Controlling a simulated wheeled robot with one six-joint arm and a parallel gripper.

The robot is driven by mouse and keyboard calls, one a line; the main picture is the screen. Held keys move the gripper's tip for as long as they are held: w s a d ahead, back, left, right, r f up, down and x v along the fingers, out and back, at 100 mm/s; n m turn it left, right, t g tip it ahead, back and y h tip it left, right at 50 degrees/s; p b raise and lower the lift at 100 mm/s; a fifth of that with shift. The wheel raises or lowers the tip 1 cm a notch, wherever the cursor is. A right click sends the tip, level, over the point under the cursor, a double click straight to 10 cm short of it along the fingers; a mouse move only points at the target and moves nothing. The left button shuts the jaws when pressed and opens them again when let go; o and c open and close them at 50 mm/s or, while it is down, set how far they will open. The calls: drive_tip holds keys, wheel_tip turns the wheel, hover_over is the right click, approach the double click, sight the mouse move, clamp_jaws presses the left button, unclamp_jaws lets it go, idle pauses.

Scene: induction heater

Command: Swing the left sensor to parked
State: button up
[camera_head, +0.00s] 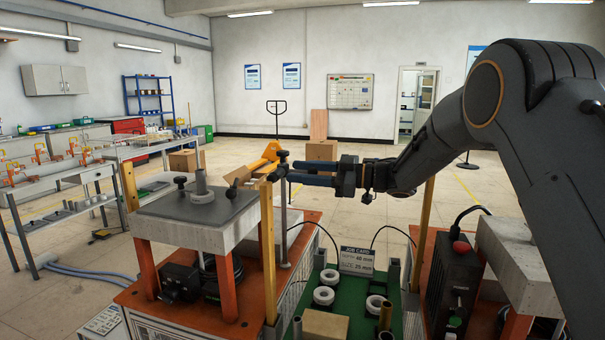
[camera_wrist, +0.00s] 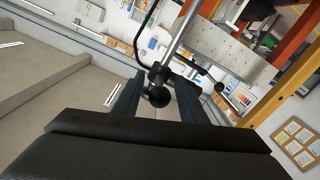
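A grey upright post (camera_head: 283,225) with a dark clamp and knob (camera_head: 281,165) at its top stands beside the left station; I take this for the left sensor's mount. In the wrist view the black knob (camera_wrist: 158,96) and the metal post (camera_wrist: 180,32) show, with a thin dark rod (camera_wrist: 195,67) reaching right from the clamp to a small dark tip (camera_wrist: 219,87). My gripper (camera_head: 292,172) points left at the clamp, its two blue fingers apart. In the wrist view the fingers (camera_wrist: 157,103) lie on either side of the knob, with no clear contact.
A grey plate on a block (camera_head: 200,215) stands on orange legs at left. Yellow posts (camera_head: 267,250) rise close by. A green tray (camera_head: 345,330) holds white rings (camera_head: 324,295) and a job card (camera_head: 356,261). A black box (camera_head: 452,285) stands at right.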

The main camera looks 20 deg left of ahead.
drive_tip(key=shift+w+d, duration=0.1)
drive_tip(key=shift+d, duration=0.05)
drive_tip(key=shift+r, duration=0.35)
wheel_tip(320, 180, up, 9)
drive_tip(key=shift+r+b, duration=0.15)
drive_tip(key=shift+b, duration=0.85)
